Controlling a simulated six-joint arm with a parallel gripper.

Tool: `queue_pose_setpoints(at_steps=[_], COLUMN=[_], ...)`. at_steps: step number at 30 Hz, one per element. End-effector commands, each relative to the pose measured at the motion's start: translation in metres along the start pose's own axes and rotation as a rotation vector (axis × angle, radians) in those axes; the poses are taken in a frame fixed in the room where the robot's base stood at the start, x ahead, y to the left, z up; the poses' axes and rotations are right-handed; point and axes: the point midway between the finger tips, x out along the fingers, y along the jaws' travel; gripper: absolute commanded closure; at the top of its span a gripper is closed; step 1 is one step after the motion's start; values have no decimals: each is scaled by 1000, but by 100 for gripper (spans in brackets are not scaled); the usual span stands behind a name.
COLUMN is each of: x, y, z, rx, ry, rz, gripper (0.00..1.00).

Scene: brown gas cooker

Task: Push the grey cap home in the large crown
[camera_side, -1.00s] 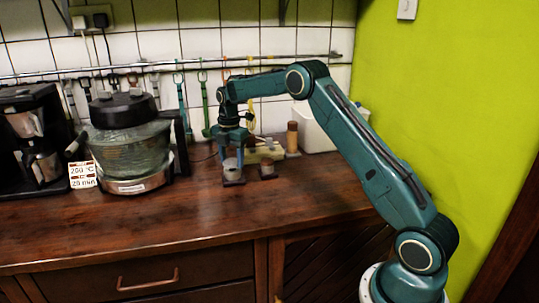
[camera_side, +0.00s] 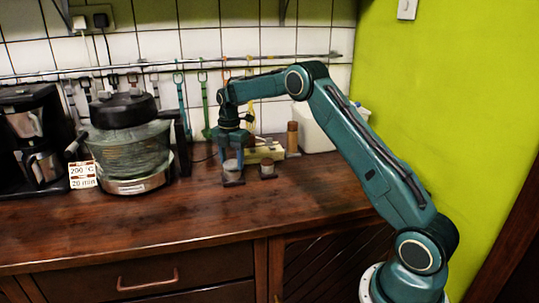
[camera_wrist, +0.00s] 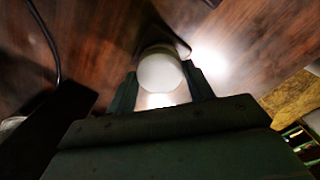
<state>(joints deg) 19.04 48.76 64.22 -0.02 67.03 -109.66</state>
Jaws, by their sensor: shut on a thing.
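My gripper (camera_side: 232,158) points down at the back of the brown worktop. Its fingers are shut on the grey cap (camera_wrist: 160,72), which shows as a pale round top between the fingertips in the wrist view. In the side view a grey round piece on a dark base, apparently the large crown (camera_side: 233,179), stands directly below the fingers. The seam between cap and crown is too small to make out, so I cannot tell how deep the cap sits. A smaller grey piece on a dark base (camera_side: 267,170) stands just to the right, apart from the gripper.
A glass-bowled cooker (camera_side: 130,150) and a coffee machine (camera_side: 32,140) stand to the left. A brown cylinder (camera_side: 292,138) and a white bin (camera_side: 318,132) stand behind on the right. A dark cable (camera_wrist: 48,45) lies on the worktop (camera_side: 140,225), whose front is clear.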

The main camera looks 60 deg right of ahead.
Motion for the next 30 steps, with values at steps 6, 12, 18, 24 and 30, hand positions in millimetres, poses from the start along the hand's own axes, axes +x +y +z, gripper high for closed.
queue_pose_setpoints(at_steps=[6, 12, 18, 24, 30], x=[3, 6, 10, 12, 11], y=[0, 0, 0, 0, 0], z=[0, 0, 0, 0, 0], rx=[0, 0, 0, 0, 0], ry=[0, 0, 0, 0, 0], rz=[1, 1, 0, -1, -1], gripper=[70, 70, 70, 25, 23])
